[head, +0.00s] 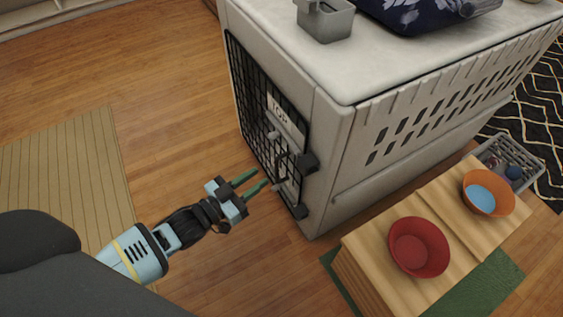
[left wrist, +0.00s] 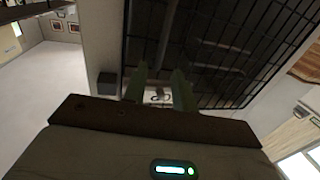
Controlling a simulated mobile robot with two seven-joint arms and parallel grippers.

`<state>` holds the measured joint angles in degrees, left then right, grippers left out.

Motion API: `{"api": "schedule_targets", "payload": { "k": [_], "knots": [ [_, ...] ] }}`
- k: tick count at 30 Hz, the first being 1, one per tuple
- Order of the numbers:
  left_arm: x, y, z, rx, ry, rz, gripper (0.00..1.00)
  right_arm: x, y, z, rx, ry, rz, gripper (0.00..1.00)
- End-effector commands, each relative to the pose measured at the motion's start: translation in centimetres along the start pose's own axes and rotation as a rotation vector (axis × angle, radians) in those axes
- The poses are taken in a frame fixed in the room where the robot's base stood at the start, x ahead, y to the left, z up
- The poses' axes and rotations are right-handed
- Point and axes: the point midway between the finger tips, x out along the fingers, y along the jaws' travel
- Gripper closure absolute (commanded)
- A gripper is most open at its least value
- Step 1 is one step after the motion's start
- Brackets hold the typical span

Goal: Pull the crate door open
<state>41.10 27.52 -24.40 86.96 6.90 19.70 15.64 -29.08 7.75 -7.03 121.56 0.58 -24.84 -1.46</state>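The pet crate (head: 330,140) is pale grey with a black wire door (head: 262,105) on its left-facing side. The door looks shut in its frame. Small grey knobs show on the door, an upper one (head: 273,134) and a lower one (head: 279,187). My left gripper (head: 259,180) is in front of the lower part of the door, fingers pointing at it. Its two green fingers are apart, close to the lower knob. In the left wrist view, the fingers (left wrist: 161,88) stand before the wire door (left wrist: 215,45), with a small light part between them; contact cannot be told. My right gripper is not in view.
A low wooden bench (head: 375,275) with a red bowl (head: 419,247) and an orange bowl (head: 488,193) stands right of the crate front. A grey bin (head: 325,20) and dark cushion sit on the crate.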

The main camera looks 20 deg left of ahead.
Motion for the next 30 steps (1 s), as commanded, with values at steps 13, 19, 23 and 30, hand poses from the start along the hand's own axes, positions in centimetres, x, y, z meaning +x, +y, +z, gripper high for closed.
{"api": "schedule_targets", "payload": {
  "k": [13, 19, 23, 30],
  "knots": [
    [5.4, 0.0, 0.1, 0.000, 0.002, 0.000, 0.73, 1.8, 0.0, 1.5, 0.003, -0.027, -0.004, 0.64],
    [7.3, 0.0, 0.1, -0.001, 0.001, 0.000, 0.73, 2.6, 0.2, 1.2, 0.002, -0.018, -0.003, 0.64],
    [7.8, 0.0, 0.0, -0.001, 0.000, 0.000, 0.73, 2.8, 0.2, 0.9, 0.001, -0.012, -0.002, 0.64],
    [7.8, 0.0, 0.0, 0.000, 0.000, 0.000, 0.74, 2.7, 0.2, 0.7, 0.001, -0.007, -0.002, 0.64]
  ]
}}
